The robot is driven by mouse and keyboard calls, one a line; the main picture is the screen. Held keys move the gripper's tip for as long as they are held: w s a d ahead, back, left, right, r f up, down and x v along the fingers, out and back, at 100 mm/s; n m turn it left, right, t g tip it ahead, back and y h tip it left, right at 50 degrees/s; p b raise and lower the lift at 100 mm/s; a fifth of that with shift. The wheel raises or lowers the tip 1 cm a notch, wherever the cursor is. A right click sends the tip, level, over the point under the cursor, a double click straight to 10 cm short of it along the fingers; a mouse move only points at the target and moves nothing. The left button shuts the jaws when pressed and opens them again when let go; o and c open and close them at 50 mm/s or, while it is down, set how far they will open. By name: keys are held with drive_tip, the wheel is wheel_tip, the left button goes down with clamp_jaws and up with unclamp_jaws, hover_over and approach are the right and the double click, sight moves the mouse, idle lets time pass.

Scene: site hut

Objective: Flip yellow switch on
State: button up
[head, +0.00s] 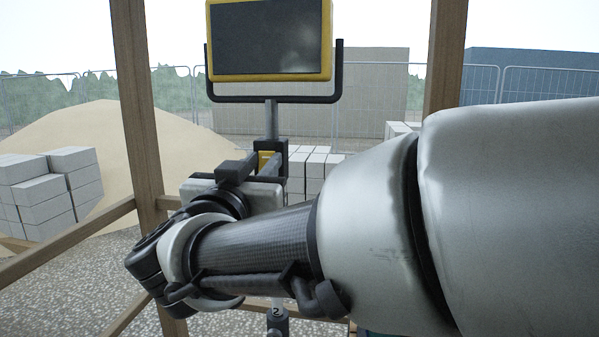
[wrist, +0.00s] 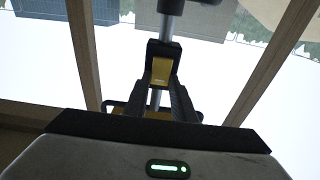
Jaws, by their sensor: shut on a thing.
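The yellow switch (wrist: 160,69) sits in a dark housing on a grey pole, in the middle of the wrist view. In the head view only a small part of the yellow switch (head: 265,160) shows beside my gripper; my wrist covers the rest. My gripper (wrist: 162,88) has its two dark fingers on either side of the yellow piece, shut on it. In the head view my gripper (head: 280,172) reaches the housing just below the lamp. A floodlight (head: 270,40) with a yellow frame and dark, unlit-looking face stands on top of the pole.
A wooden post (head: 140,100) stands at left and another (head: 445,55) at right, with rails lower down. Grey blocks (head: 45,190), a sand heap (head: 100,140) and mesh fencing lie outside. A part marked 2 (head: 277,318) shows below my arm.

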drive_tip(key=f+t+b, duration=0.1)
drive_tip(key=b, duration=0.2)
drive_tip(key=shift+f+t, duration=0.2)
drive_tip(key=shift+t, duration=0.1)
drive_tip(key=shift+r+t+b, duration=0.15)
drive_tip(key=shift+t+b, duration=0.25)
drive_tip(key=shift+b, duration=0.25)
drive_tip(key=shift+r, duration=0.2)
drive_tip(key=o, duration=1.1)
drive_tip(key=shift+c, duration=0.2)
drive_tip(key=shift+f, duration=0.15)
